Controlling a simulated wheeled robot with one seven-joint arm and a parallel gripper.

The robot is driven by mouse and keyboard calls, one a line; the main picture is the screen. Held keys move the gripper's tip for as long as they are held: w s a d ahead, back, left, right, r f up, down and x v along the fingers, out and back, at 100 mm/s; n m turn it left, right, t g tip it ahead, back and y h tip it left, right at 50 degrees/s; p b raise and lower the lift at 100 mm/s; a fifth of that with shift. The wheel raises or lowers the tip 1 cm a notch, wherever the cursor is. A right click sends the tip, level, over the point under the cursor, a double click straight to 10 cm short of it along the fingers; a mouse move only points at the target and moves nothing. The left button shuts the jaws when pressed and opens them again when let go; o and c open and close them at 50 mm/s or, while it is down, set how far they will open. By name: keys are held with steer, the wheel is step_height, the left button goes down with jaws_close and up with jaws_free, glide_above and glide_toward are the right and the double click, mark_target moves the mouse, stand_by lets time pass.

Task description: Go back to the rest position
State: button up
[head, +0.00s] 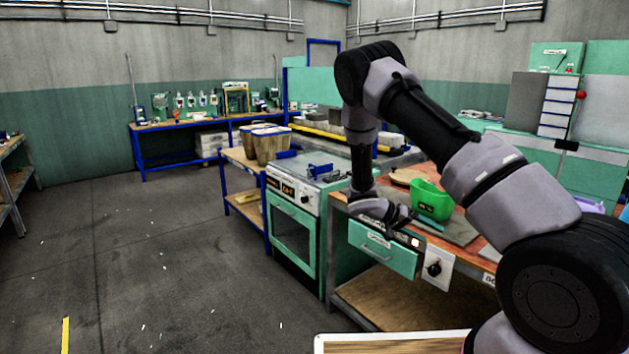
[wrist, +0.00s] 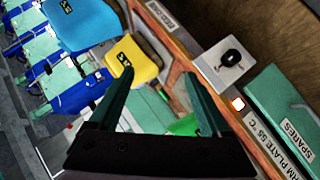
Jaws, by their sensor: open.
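My gripper (head: 425,221) is low over the front edge of the orange-topped bench (head: 338,197) in the head view, at the end of my bent arm. In the wrist view its two dark green fingers (wrist: 160,78) stand wide apart and open, with nothing held between them. A bright green bin (head: 432,195) stands on the bench just behind the gripper; I cannot tell whether they touch. A yellow bin (wrist: 135,58) and a blue bin (wrist: 82,22) show beyond the fingers in the wrist view.
A teal drawer (head: 383,250) and a knob panel (head: 437,270) are on the bench front, below the gripper. The wrist view shows a drawer labelled SPARES (wrist: 280,115). A teal oven-like cabinet (head: 293,235) stands to the left. The floor (head: 120,260) at left is clear.

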steer(key=s+a+r+y, duration=0.2)
steer(key=s+r+y, duration=0.35)
steer(key=r, duration=0.75)
steer(key=s+a+r+y, duration=0.2)
steer(key=s+r+y, duration=0.35)
steer(key=r, duration=0.75)
steer(key=s+a+r+n+t+y, duration=0.1)
steer(key=s+a+r+t, duration=0.1)
steer(key=s+r, duration=0.4)
steer(key=s+a+r+n+t+y, duration=0.1)
steer(key=s+r+t, duration=0.4)
steer(key=s, duration=0.5)
steer(key=shift+a+r+y, duration=0.7)
steer(key=shift+a+r, duration=0.05)
steer(key=shift+a, duration=0.35)
